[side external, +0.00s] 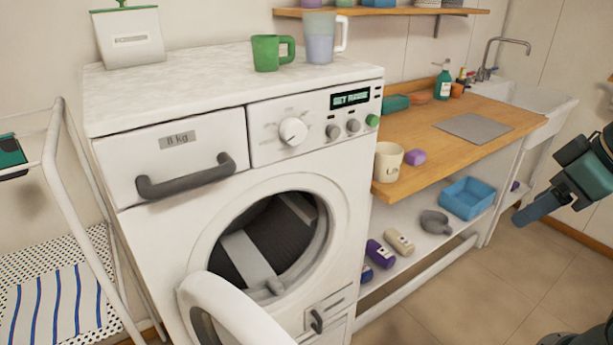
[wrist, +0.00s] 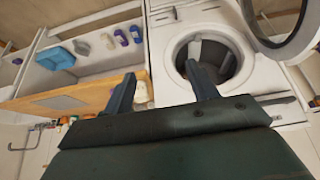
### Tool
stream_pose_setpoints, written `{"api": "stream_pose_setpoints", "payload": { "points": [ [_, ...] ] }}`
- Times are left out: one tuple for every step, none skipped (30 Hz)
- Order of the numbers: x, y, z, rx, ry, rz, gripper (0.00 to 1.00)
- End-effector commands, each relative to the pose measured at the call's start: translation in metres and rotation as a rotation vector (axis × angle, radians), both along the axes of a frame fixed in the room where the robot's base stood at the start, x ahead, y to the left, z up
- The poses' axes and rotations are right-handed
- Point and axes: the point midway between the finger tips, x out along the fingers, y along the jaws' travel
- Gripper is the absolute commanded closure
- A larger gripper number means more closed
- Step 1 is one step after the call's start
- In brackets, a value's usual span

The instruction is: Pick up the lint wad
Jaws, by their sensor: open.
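I cannot pick out a lint wad for certain in either view. The front-loading washing machine (side external: 170,215) has its round door (side external: 235,320) open. Inside the dark drum (side external: 265,240) are pale grey shapes that I cannot identify; the drum also shows in the wrist view (wrist: 225,62). My gripper (wrist: 160,74) is open, with its two fingers wide apart and nothing visible between them. In the side view my gripper (side external: 535,212) is at the right edge, over the floor and well away from the machine.
A wooden counter (side external: 465,138) right of the machine holds a cream mug (side external: 387,162) and a purple block (side external: 415,157). The shelf below holds a blue bin (side external: 467,198), a grey scoop (side external: 435,222) and bottles. A white rack (side external: 65,190) stands left. Floor in front is clear.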

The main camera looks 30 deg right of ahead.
Motion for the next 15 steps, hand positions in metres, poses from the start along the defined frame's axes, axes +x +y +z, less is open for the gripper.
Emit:
{"api": "stream_pose_setpoints", "payload": {
  "points": [
    [0.000, 0.000, 0.000, 0.000, 0.000, 0.000, 0.42],
    [0.000, 0.000, 0.000, 0.000, 0.000, 0.000, 0.42],
    [0.000, 0.000, 0.000, 0.000, 0.000, 0.000, 0.42],
    [0.001, 0.000, 0.000, 0.000, 0.000, 0.000, 0.42],
    [0.001, 0.000, 0.000, 0.000, 0.000, 0.000, 0.42],
    [0.003, 0.000, 0.001, 0.001, 0.001, 0.000, 0.42],
    [0.004, 0.001, 0.001, 0.001, 0.001, 0.000, 0.42],
    [0.006, 0.001, 0.002, 0.001, 0.002, 0.000, 0.42],
    [0.009, 0.001, 0.002, 0.002, 0.004, 0.000, 0.42],
    [0.012, 0.001, 0.003, 0.003, 0.005, 0.001, 0.42],
    [0.015, 0.002, 0.004, 0.004, 0.006, 0.000, 0.42],
    [0.020, 0.002, 0.005, 0.005, 0.008, -0.001, 0.42],
    [0.024, 0.003, 0.006, 0.006, 0.008, 0.000, 0.42],
    [0.029, 0.003, 0.006, 0.006, 0.011, -0.001, 0.42],
    [0.035, 0.004, 0.007, 0.008, 0.014, -0.002, 0.42]
  ]
}}
